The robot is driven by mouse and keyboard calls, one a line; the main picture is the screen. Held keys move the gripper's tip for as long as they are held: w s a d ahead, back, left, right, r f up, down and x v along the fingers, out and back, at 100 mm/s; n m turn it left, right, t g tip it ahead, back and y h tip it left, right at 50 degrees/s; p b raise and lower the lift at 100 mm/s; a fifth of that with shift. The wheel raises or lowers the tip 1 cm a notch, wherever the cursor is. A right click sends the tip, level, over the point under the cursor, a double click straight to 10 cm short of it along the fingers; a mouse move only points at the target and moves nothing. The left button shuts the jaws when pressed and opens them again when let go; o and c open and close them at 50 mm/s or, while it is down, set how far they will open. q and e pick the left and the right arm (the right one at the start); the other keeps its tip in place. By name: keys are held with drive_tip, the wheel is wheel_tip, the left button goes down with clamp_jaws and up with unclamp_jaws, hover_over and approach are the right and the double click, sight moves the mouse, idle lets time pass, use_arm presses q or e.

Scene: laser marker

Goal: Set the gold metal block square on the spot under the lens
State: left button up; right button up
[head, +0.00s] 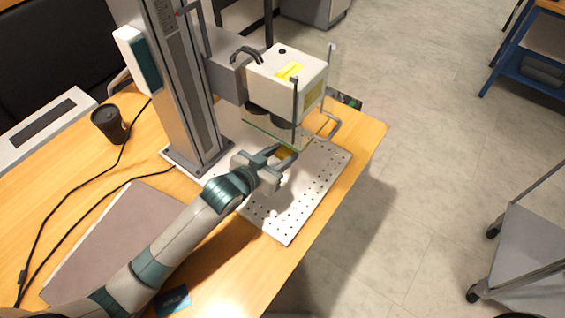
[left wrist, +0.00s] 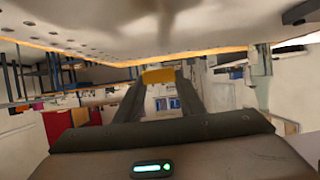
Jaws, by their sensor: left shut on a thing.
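The gold metal block (head: 286,153) shows in the head view as a small yellow patch between the fingertips of my left gripper (head: 283,157). In the left wrist view the gold block (left wrist: 158,76) spans the far ends of the two fingers, and my left gripper (left wrist: 159,84) is shut on it. The block is over the perforated metal plate (head: 290,215), below the white laser head (head: 287,75) and its dark lens (head: 258,108). Whether it touches the plate I cannot tell. The fingers partly hide the block, and the spot under the lens cannot be made out. My right gripper is out of view.
The grey column (head: 185,90) stands left of my gripper. Clear upright panels and a metal handle (head: 329,126) surround the lens area closely. The front of the plate is bare.

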use_arm(q)
drive_tip(key=shift+f, duration=0.45)
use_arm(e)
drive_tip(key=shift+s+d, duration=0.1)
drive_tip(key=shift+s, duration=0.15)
use_arm(q)
drive_tip(key=shift+f, duration=1.85)
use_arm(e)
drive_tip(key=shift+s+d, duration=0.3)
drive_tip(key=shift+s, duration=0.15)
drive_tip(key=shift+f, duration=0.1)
use_arm(q)
drive_tip(key=shift+f, duration=0.2)
